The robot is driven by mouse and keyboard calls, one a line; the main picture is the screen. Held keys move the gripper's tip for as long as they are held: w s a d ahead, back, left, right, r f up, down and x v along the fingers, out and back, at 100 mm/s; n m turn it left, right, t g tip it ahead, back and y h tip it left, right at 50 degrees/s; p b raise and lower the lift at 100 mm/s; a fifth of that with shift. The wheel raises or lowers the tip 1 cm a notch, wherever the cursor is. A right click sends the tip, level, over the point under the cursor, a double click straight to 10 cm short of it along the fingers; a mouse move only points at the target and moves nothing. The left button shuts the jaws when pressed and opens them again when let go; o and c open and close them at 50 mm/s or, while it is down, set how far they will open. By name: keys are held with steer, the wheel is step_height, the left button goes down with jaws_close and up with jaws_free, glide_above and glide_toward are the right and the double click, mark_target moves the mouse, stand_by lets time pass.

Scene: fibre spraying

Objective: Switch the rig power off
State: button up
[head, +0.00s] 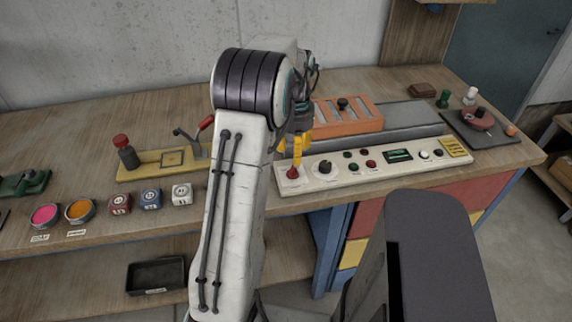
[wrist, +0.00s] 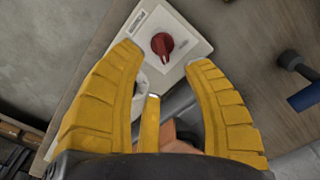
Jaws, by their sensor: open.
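A white control panel (head: 375,168) lies on the bench in the head view, to the right of my arm. A red rotary knob (head: 292,173) sits at its left end. The wrist view shows the same red knob (wrist: 162,44) on a white plate corner (wrist: 190,22), just beyond and between my yellow fingertips. My gripper (head: 303,143) points down above the panel's left end, close to the knob. In the wrist view my gripper (wrist: 168,60) is open, with nothing between its fingers. Whether the fingers touch the panel cannot be told.
Right of the knob, the panel carries a black dial (head: 325,167), coloured buttons and a small display (head: 398,155). An orange slotted tray (head: 345,116) stands behind it. A yellow base with a red-handled lever (head: 205,124) stands left of my arm. Several dice and paint pots lie further left.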

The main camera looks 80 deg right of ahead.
mark_target(294, 169)
steer(key=shift+a+f, duration=0.15)
steer(key=shift+f, duration=3.4)
jaws_close()
